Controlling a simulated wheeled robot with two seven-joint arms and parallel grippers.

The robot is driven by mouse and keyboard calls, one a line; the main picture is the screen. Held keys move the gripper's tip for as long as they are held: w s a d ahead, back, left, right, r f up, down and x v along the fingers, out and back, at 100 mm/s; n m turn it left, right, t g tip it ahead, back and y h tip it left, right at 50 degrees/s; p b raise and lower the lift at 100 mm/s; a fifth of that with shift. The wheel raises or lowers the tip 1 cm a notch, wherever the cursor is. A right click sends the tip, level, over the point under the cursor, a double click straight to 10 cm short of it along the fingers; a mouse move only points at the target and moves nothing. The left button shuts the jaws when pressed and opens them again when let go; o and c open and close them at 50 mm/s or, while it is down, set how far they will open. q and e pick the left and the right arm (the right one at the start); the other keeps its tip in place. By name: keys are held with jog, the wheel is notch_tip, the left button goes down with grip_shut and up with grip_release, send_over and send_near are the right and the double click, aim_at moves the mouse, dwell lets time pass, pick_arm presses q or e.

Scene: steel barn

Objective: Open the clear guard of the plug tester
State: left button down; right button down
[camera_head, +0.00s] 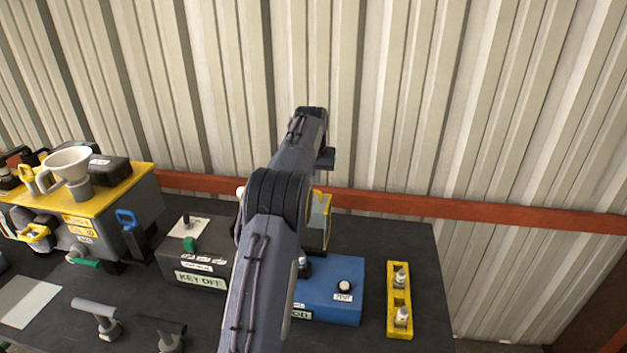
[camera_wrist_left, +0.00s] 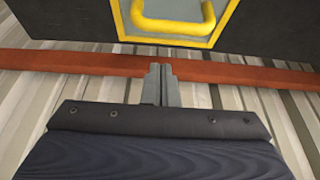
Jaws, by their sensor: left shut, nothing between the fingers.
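The plug tester (camera_head: 325,300) is a blue box with a round button and a TEST label, on the dark table right of my left arm. Its clear guard (camera_head: 318,222), a greenish see-through panel with yellow edging, stands above the box's rear, partly hidden by my arm. In the left wrist view, the yellow-framed guard (camera_wrist_left: 226,22) with a yellow loop handle (camera_wrist_left: 172,27) fills the top edge, cut off there. My left gripper (camera_wrist_left: 160,68) is shut and empty, with its fingertips just below that frame, apparently apart from it. The fingertips cannot be made out in the head view.
A grey KEY OFF box (camera_head: 205,265) with a green knob stands left of my arm. A yellow holder (camera_head: 400,297) with two plugs lies right of the tester. A yellow-topped unit (camera_head: 95,205) with a funnel stands left. A red rail (camera_head: 400,203) runs along the corrugated wall.

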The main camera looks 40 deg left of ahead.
pick_arm(q)
jog(key=s, duration=0.1)
jog(key=s+d, duration=0.1)
jog(key=shift+s+d+r, duration=0.3)
jog(key=shift+s+r, duration=0.05)
jog(key=shift+r, duration=0.05)
jog(key=shift+s+d+f, duration=0.1)
jog(key=shift+s+f, duration=0.05)
jog(key=shift+s, duration=0.15)
jog(key=s+d+t+b, duration=0.1)
jog(key=s+b, duration=0.1)
jog(key=b, duration=0.4)
jog(key=shift+d+t+y+b, duration=0.2)
jog(key=shift+t+y+b, duration=0.1)
jog(key=shift+y+b, duration=0.1)
jog(key=s, duration=0.1)
jog(key=s+d+r+b, duration=0.1)
jog(key=s, duration=0.1)
jog(key=shift+d+r+t+b, duration=0.25)
jog(key=shift+t+b, duration=0.15)
